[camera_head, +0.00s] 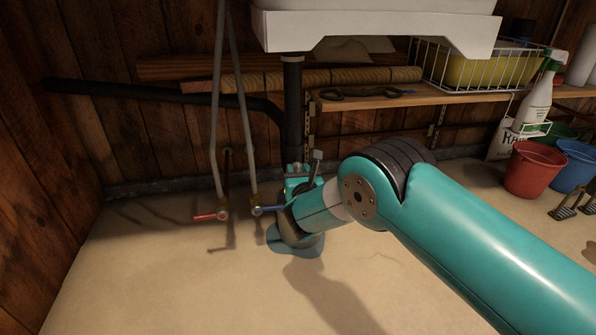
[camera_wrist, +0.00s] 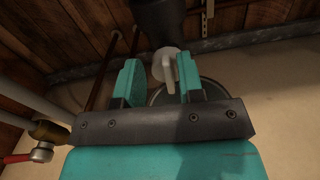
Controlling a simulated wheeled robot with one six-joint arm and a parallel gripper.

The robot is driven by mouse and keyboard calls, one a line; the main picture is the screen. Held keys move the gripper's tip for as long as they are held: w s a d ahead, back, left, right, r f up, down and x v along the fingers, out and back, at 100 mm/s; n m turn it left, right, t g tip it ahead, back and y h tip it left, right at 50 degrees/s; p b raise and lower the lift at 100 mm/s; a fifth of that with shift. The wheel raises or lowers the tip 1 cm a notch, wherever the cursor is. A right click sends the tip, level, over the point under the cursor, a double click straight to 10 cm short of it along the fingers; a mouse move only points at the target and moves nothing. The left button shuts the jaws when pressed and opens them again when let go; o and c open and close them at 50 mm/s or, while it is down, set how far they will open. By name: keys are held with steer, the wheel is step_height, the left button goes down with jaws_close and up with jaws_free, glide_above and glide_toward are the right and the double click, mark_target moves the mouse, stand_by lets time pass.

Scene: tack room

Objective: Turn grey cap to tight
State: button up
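In the wrist view, the light grey cap (camera_wrist: 166,62) sits at the lower end of a black drain pipe (camera_wrist: 158,18). Its flat wing points down between my two teal fingers, closer to the right one. My gripper (camera_wrist: 160,78) is open, with a clear gap on the wing's left side. I cannot tell whether the right finger touches it. In the head view my gripper (camera_head: 300,182) is under the black pipe (camera_head: 292,105), and a small grey piece (camera_head: 316,157) shows beside it. The cap is mostly hidden there by my gripper.
A red-handled valve (camera_head: 212,216) and a blue-handled valve (camera_head: 264,210) stand close left of my gripper. A white sink (camera_head: 375,25) is overhead. A wooden shelf (camera_head: 385,98) and red bucket (camera_head: 533,170) are right. The front floor is clear.

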steer(key=shift+w+d, duration=0.2)
steer(key=shift+d, duration=0.05)
steer(key=shift+d, duration=0.1)
jaws_close()
steer(key=shift+d+r+m, duration=0.1)
steer(key=shift+m, duration=0.3)
steer(key=shift+w+d+f+m+p, duration=0.1)
steer(key=shift+d+f+m+p, duration=0.45)
steer(key=shift+m, duration=2.2)
steer(key=shift+w+f+m+p, duration=0.2)
steer(key=shift+m+p, duration=0.8)
steer(key=shift+m, duration=1.7)
steer(key=shift+s+d+f+m+p, duration=0.1)
steer(key=shift+d+f+m+p, duration=0.5)
steer(key=shift+m, duration=2.15)
steer(key=shift+a+r, duration=0.15)
steer(key=shift+a, duration=0.15)
